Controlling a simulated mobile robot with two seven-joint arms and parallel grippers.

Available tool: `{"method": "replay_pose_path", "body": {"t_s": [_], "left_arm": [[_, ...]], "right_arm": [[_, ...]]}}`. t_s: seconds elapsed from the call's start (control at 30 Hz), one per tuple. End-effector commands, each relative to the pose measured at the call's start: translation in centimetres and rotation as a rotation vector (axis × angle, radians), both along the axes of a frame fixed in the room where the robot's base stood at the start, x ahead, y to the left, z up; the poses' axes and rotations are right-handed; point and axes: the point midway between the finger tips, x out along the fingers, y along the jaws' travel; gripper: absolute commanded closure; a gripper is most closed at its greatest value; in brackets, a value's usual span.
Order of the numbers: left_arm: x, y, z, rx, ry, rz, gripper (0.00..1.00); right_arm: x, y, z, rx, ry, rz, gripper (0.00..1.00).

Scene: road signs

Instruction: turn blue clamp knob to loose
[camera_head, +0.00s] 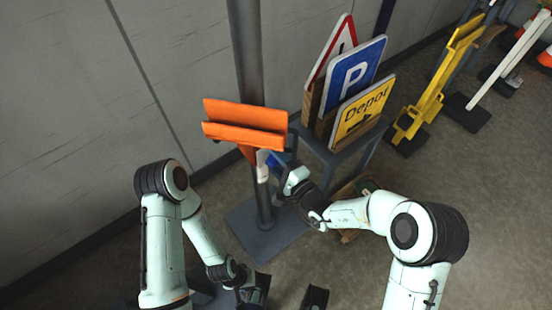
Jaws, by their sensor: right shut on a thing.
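The blue clamp knob (284,159) sits on the right side of the grey pole, just under an orange holder (245,123). Only a small blue patch of it shows; the rest is hidden by my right gripper. My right gripper (283,170) reaches in from the right and is shut on the knob. Whether the knob is turned tight or loose cannot be seen. My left gripper (252,291) hangs low at the bottom edge, away from the pole, and its fingers are too unclear to read.
The grey pole (247,50) stands on a dark square base (240,232) near the wall. Right behind my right gripper, a grey rack (345,158) holds a warning sign (320,75), a blue P sign (352,78) and a yellow Depot sign (361,112). Yellow stands (432,97) are farther right.

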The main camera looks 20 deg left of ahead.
Motion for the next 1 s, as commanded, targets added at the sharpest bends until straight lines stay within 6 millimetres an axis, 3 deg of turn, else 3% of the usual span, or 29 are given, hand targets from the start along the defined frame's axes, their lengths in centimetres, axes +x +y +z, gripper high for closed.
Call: {"method": "replay_pose_path", "body": {"t_s": [0.3,0.33,0.4,0.77,1.0], "left_arm": [[0.0,0.0,0.0,0.000,0.000,0.000,0.57],[0.0,0.0,0.0,0.000,0.000,0.000,0.57],[0.0,0.0,0.0,0.000,0.000,0.000,0.57],[0.0,0.0,0.0,0.000,0.000,0.000,0.57],[-0.1,0.0,0.2,0.000,0.003,-0.001,0.57]], "right_arm": [[-0.2,0.4,0.5,0.006,-0.011,0.011,0.80],[-0.2,0.4,0.5,0.006,-0.010,0.011,0.43],[-0.2,0.4,0.4,0.005,-0.009,0.010,0.24],[-0.3,-0.2,0.1,0.000,-0.001,0.004,0.24],[-2.8,-3.5,0.1,0.000,0.000,0.002,0.24]]}}
